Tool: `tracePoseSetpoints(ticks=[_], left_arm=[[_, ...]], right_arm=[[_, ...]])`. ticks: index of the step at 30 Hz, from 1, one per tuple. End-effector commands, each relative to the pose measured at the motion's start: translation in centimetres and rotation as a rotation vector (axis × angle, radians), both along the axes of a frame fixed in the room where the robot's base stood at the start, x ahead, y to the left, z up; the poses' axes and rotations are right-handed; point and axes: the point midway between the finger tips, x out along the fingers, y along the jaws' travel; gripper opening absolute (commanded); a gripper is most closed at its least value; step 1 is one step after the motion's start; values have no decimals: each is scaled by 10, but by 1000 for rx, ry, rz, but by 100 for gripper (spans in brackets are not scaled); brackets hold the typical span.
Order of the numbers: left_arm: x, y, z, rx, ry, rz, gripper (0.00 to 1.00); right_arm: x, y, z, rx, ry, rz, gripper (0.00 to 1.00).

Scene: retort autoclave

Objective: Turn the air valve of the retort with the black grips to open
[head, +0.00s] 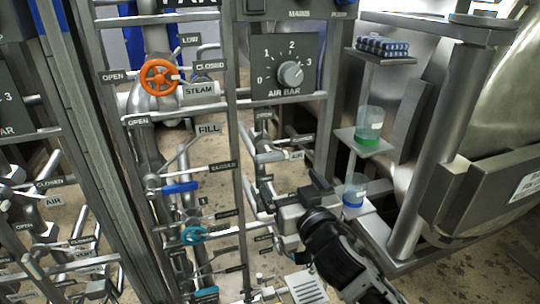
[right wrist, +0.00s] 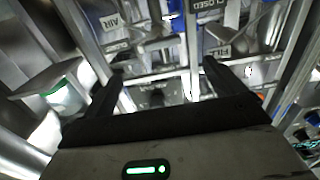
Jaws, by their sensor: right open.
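My right gripper (head: 284,203) reaches in from the lower right in the head view, in front of the pipes of the right-hand panel. In the right wrist view the gripper (right wrist: 163,78) has its dark fingers wide apart, with nothing held between them. A small AIR label (head: 297,155) hangs on the pipework just above the gripper. An AIR label (right wrist: 111,20) also shows near the top of the right wrist view, beyond the fingers. Pale metal pipes (head: 262,155) run beside the label. I cannot tell the valve's handle or its setting. My left gripper is not in view.
An AIR BAR dial (head: 290,74) sits above the gripper. An orange STEAM wheel (head: 159,77), a blue lever (head: 180,187) and a light-blue wheel (head: 194,236) are to the left. A green-filled beaker (head: 369,126) and a blue-filled beaker (head: 354,190) stand on small shelves close to the right.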

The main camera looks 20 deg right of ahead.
Motion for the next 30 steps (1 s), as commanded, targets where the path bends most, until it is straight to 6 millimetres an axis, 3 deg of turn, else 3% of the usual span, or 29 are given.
tracePoseSetpoints(ticks=[15, 21, 30], left_arm=[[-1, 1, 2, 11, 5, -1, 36], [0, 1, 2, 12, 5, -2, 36], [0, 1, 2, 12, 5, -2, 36]], right_arm=[[109, 4, 1, -3, 1, 1, 95], [130, 5, 0, 0, 1, 1, 95], [134, 5, 0, 0, 2, 2, 95]])
